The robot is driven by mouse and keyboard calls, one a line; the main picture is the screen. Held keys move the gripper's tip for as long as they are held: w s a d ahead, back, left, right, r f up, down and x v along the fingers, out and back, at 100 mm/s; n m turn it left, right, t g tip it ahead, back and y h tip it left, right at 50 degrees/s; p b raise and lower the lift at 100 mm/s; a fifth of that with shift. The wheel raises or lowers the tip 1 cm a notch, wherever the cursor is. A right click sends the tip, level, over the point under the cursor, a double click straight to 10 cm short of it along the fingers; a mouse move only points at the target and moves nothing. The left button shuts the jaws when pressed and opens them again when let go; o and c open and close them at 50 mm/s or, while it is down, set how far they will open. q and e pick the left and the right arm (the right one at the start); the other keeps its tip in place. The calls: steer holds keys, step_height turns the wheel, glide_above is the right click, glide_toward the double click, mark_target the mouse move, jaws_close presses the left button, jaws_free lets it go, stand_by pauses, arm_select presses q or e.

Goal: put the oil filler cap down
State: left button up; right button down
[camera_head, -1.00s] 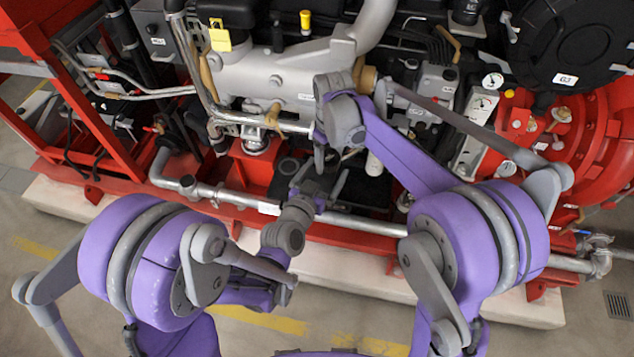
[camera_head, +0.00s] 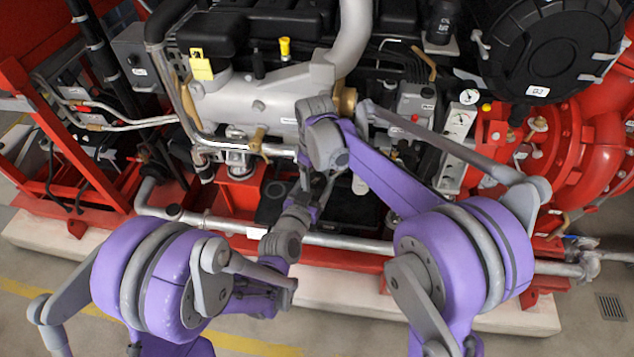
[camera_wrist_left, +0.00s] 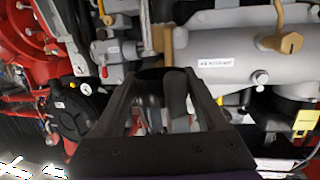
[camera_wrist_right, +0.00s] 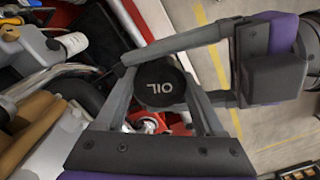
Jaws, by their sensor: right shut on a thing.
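The oil filler cap (camera_wrist_right: 160,84) is a round black cap marked OIL, between the fingers of my right gripper (camera_wrist_right: 158,92) in the right wrist view. My right gripper is shut on it. The fingers of my left gripper (camera_wrist_right: 185,72) reach in from the right, one on each side of the cap. In the left wrist view my left gripper (camera_wrist_left: 160,78) shows a gap between its fingers, with dark parts in it. In the head view my left gripper (camera_head: 312,192) and right gripper (camera_head: 306,172) meet before the engine; the cap is not clear there.
The grey and black engine (camera_head: 265,95) stands close behind the grippers. A silver pipe (camera_head: 340,242) and a red frame (camera_head: 350,265) run across below them. A red pump housing (camera_head: 590,130) is at the right. Open floor (camera_head: 30,320) lies in front.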

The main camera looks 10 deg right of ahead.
arm_select(q)
steer(key=shift+s+d, duration=0.15)
steer(key=shift+d, duration=0.05)
steer(key=c, duration=0.4)
arm_select(e)
steer(key=shift+w+a, duration=0.15)
steer(key=shift+a, duration=0.1)
arm_select(q)
steer(key=shift+d, duration=0.1)
arm_select(e)
jaws_free()
steer(key=shift+a, duration=0.1)
